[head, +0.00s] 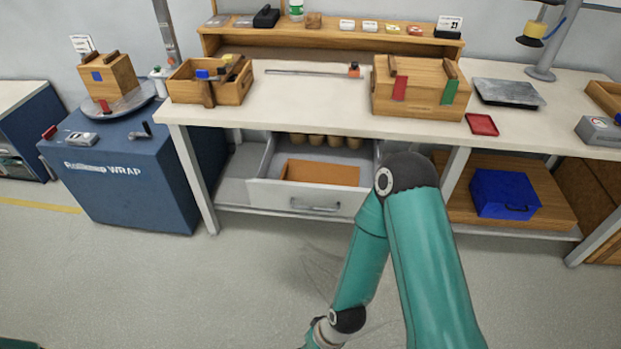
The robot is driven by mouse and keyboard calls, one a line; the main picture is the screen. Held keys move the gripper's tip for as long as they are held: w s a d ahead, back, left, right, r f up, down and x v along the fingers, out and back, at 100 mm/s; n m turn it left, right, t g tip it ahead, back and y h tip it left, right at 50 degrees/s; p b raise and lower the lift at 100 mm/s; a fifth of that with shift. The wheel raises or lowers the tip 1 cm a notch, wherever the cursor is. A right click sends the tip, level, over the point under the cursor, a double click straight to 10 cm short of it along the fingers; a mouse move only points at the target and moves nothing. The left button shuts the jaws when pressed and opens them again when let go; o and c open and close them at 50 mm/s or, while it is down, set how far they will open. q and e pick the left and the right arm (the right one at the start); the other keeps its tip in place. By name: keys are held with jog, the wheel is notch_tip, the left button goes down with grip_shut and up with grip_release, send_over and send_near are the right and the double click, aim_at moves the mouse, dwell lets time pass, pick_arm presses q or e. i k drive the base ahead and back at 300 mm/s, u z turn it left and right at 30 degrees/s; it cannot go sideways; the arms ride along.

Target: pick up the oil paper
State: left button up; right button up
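A flat orange-brown sheet (320,173), which may be the oil paper, lies in an open drawer (313,207) under the workbench. Several small tan cups (315,141) stand in a row behind it in the drawer. My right arm rises from the bottom right, bends at the elbow just right of the drawer and points back down; its gripper is below the picture edge. Only a teal bit of my own body shows at the bottom left corner. My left gripper is not in view. Nothing touches the sheet.
The white workbench (300,110) carries a wooden crate (415,88), an open wooden tool box (210,82) and a red tray (481,124). A blue case (504,193) sits on the lower shelf at right. A blue wrapping machine (125,170) stands at left. The floor before the drawer is clear.

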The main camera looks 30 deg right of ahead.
aim_at(294, 169)
jog(key=u, duration=0.05)
jog(key=i, duration=0.9)
jog(key=z, duration=0.1)
